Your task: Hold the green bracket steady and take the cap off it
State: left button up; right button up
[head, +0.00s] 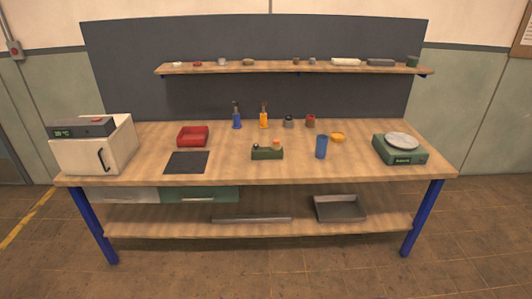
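The green bracket (267,153) sits on the wooden workbench near the middle of its front half. Neither of my grippers shows in the head view, and nothing touches the bracket.
Bare wood lies in front of the bracket.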

aim_at(262, 153)
jog(key=i+l, duration=0.15)
jog(key=i, duration=1.4)
jog(key=i+l, duration=0.1)
jog(key=i, duration=1.45)
